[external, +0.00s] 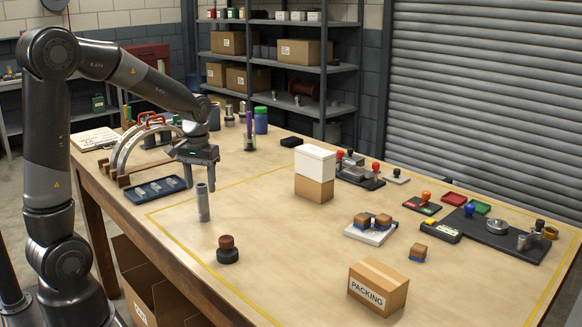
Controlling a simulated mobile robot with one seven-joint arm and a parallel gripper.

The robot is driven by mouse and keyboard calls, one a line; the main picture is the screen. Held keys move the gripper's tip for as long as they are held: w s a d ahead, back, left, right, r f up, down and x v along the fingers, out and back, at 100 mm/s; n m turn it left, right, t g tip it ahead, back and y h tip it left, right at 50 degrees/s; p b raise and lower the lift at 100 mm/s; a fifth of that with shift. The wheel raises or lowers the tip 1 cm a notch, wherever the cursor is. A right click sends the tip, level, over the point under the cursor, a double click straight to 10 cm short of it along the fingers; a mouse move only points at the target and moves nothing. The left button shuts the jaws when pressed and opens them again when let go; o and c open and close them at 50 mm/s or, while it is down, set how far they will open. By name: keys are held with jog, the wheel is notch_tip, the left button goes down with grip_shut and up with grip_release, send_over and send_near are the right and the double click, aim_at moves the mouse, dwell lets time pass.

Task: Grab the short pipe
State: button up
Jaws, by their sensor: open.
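The short pipe (203,206) is a grey metal tube standing upright on the wooden table, left of the middle. My gripper (199,177) points down just above and behind the pipe's top in the picture. Its two fingers are apart and nothing shows between them. From this single view I cannot tell how far the fingertips are from the pipe.
A white-and-brown box (315,183) stands to the right. A packing carton (378,288) is at the front right. The table between pipe and boxes is clear.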

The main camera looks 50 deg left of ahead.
aim_at(203, 197)
jog(key=f, duration=0.5)
jog(key=shift+d, duration=0.2)
jog(key=shift+c, duration=0.3)
grip_shut()
